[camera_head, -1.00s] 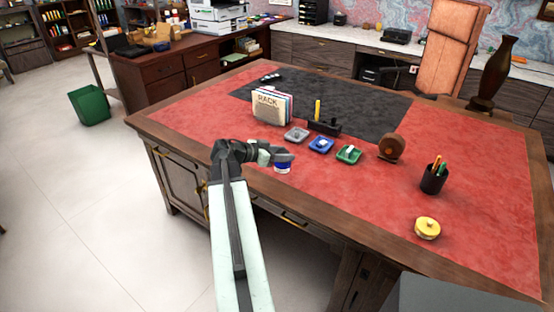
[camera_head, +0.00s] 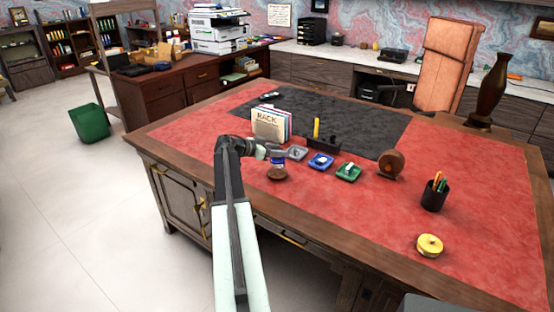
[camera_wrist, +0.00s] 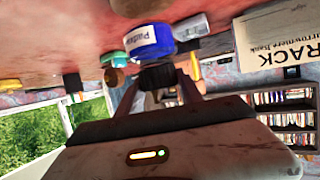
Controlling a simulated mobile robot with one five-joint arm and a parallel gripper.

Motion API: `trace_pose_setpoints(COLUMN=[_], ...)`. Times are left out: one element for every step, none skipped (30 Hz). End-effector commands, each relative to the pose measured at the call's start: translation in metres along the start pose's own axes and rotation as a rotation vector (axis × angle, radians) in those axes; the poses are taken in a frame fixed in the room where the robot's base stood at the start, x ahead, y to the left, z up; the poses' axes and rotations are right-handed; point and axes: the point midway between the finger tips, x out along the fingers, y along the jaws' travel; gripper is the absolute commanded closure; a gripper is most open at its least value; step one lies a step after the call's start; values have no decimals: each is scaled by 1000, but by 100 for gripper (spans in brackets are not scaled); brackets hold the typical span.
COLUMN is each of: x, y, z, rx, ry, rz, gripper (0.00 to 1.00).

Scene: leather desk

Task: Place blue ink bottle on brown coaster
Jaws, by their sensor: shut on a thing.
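The blue ink bottle (camera_head: 277,161) has a white label and is held upright by my gripper (camera_head: 281,153), which is shut on it. In the wrist view, which is upside down, the blue bottle (camera_wrist: 150,40) shows its label in front of my gripper's fingertips (camera_wrist: 163,76). The round brown coaster (camera_head: 277,175) lies on the red desk top near the front edge, right below the bottle in the head view. I cannot tell whether the bottle touches the coaster.
A pen cup (camera_head: 434,195) and a yellow round object (camera_head: 429,245) stand at right. The front middle of the red desk top is clear.

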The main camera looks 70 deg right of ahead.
Motion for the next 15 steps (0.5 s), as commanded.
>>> trace_pose_setpoints(x=[5,8,11,13,15,16,16,16,15,15,14,14,14,14,15], y=[-5,-3,-3,-3,-3,-3,-3,-3,-3,-3,-3,-3,-3,-3,-3], z=[6,14,22,28,32,36,37,36,34,33,32,32,32,32,34], rx=[0,0,0,0,0,0,-1,-1,-1,-1,-1,-1,-1,-1,-1], ry=[1,1,1,1,1,1,1,1,1,1,1,1,1,1,1], rz=[0,0,0,0,0,-1,-1,-1,-1,-1,-1,-1,-1,-1,-1], gripper=[100,100,100,100,100,100,100,100,100,100,100,100,100,100,100])
